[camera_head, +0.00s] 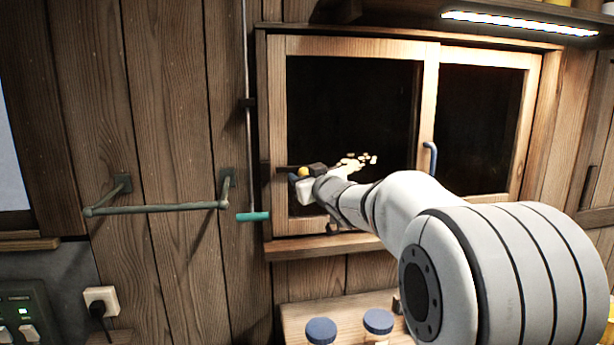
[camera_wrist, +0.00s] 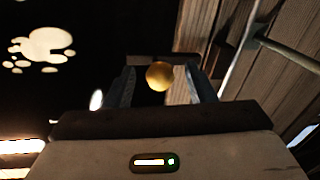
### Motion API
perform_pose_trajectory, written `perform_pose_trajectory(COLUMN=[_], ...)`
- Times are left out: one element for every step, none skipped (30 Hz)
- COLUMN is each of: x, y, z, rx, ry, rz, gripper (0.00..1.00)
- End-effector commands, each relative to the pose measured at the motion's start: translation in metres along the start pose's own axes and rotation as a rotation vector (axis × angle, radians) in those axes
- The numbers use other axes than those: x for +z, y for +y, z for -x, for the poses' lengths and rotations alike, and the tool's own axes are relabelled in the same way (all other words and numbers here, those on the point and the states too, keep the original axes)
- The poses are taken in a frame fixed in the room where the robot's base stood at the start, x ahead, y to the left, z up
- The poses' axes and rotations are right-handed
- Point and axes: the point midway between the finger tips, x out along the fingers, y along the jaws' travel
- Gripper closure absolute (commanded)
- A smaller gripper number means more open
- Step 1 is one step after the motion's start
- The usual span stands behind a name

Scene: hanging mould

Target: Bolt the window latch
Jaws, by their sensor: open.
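The window latch shows as a yellow ball knob (camera_head: 303,172) by a dark fitting at the left edge of the wooden window (camera_head: 350,48). In the wrist view the knob (camera_wrist: 160,76) sits between my gripper's two fingers, with dark gaps on both sides. My gripper (camera_wrist: 162,80) is open around the knob and not closed on it. In the head view my gripper (camera_head: 304,184) is at the left window frame, partly hidden by its own wrist. The latch's bolt is mostly hidden, and I cannot tell its position.
A blue handle (camera_head: 430,158) is on the window's middle stile. A teal pull (camera_head: 253,216) hangs left of the window, beside a wall rail (camera_head: 155,208). Blue-lidded jars (camera_head: 320,330) stand below. A pale paw print (camera_head: 357,160) marks the dark glass.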

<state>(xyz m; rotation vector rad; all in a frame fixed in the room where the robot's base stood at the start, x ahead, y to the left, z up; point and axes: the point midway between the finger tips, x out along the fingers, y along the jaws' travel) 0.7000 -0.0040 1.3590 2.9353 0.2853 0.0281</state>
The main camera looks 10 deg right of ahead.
Motion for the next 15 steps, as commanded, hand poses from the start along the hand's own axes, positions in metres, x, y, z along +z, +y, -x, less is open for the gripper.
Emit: perform_pose_trajectory(x=[0.0,0.0,0.0,0.0,0.0,0.0,0.0,0.0,0.0,0.0,-0.0001,-0.0001,-0.0001,-0.0001,-0.0001], y=[-0.0002,-0.0003,-0.0003,-0.0004,-0.0004,-0.0005,-0.0005,-0.0006,-0.0006,-0.0007,-0.0007,-0.0007,-0.0008,-0.0008,-0.0009], z=[0.0001,0.0001,0.0001,0.0001,0.0001,0.0001,0.0001,0.0001,0.0001,0.0001,0.0001,0.0001,0.0001,0.0001,0.0001], rx=[0.0,0.0,-0.001,-0.001,-0.001,-0.001,-0.001,-0.001,-0.001,-0.001,-0.001,-0.001,-0.001,-0.001,-0.001], ry=[0.0,0.0,0.0,0.0,0.0,0.0,0.0,0.0,0.0,0.0,0.0,0.0,0.0,0.0,0.0], rz=[0.0,0.0,0.0,0.0,0.0,0.0,0.0,0.0,0.0,0.0,0.0,0.0,0.0,0.0,0.0], gripper=[0.52,0.54,0.58,0.6,0.62,0.66,0.68,0.71,0.74,0.76,0.79,0.82,0.85,0.87,0.9])
